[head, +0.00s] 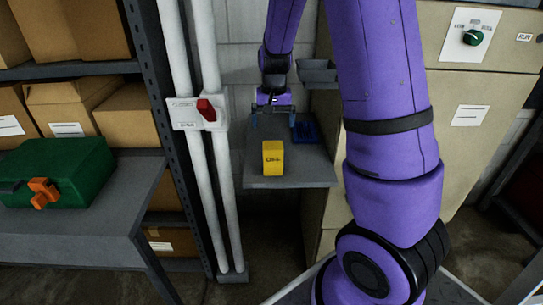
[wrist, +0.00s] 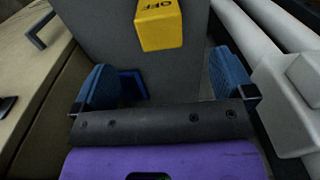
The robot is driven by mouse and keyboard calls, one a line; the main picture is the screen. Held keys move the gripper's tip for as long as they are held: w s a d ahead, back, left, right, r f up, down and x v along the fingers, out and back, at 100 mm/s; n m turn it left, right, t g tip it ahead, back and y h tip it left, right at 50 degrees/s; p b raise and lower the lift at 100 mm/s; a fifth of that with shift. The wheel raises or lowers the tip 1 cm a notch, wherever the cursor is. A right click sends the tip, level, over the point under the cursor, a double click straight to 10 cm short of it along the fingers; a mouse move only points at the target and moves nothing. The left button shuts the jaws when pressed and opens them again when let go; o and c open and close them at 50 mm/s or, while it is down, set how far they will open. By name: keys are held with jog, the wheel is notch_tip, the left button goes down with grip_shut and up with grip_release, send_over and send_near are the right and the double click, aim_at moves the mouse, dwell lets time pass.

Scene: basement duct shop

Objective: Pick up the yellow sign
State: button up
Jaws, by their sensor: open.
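The yellow sign (head: 273,158) is a small upright block with dark lettering, standing near the front of a grey shelf (head: 312,175). In the wrist view the yellow sign (wrist: 159,24) shows at the top, with "OFF" on its face. My gripper (head: 272,117) is over the back part of the shelf, behind the sign in the head view. In the wrist view its two blue fingers (wrist: 158,80) are spread wide, with nothing between them. The sign lies beyond the fingertips, apart from them.
A blue object (head: 305,131) lies on the shelf beside my gripper. White pipes with a red-lever switch box (head: 199,113) run along the shelf's left. A grey bin (head: 317,72) hangs behind. A beige cabinet (head: 468,110) stands right; a green case (head: 55,172) sits on a left bench.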

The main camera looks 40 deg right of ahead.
aim_at(273, 145)
jog(key=shift+w+d+f, duration=0.5)
jog(key=shift+w+f, duration=0.05)
jog(key=shift+f, duration=0.2)
notch_tip(273, 145, down, 11)
jog(key=shift+r, duration=0.15)
jog(key=shift+c, duration=0.5)
jog(key=shift+w, duration=0.1)
jog(key=c, duration=1)
